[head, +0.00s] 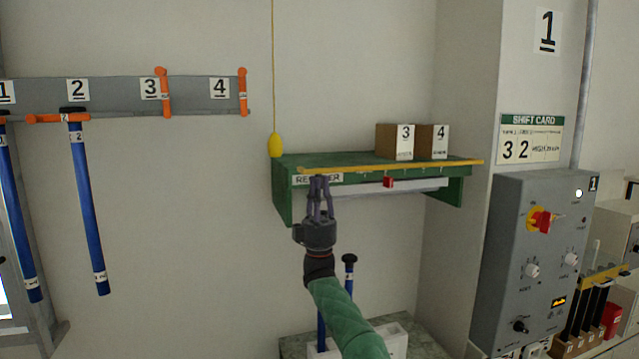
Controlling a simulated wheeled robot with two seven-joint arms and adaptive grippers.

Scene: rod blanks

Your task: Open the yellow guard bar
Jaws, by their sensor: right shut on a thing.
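The yellow guard bar (400,166) runs across the front of the green shelf (283,205), slightly above its front edge. Its left end is near the shelf's label plate and its right end reaches past the shelf's right side. My right gripper (318,184) comes up from below on its green-sleeved arm. A small red block (388,182) shows under the bar. My left gripper is not in view.
Boxes 3 (404,155) and 4 (441,152) stand on the shelf. A yellow pull handle (276,145) hangs by its left end. A blue rod (349,275) stands upright below. A grey control panel (510,250) is at the right. Blue rods (88,210) hang at the left.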

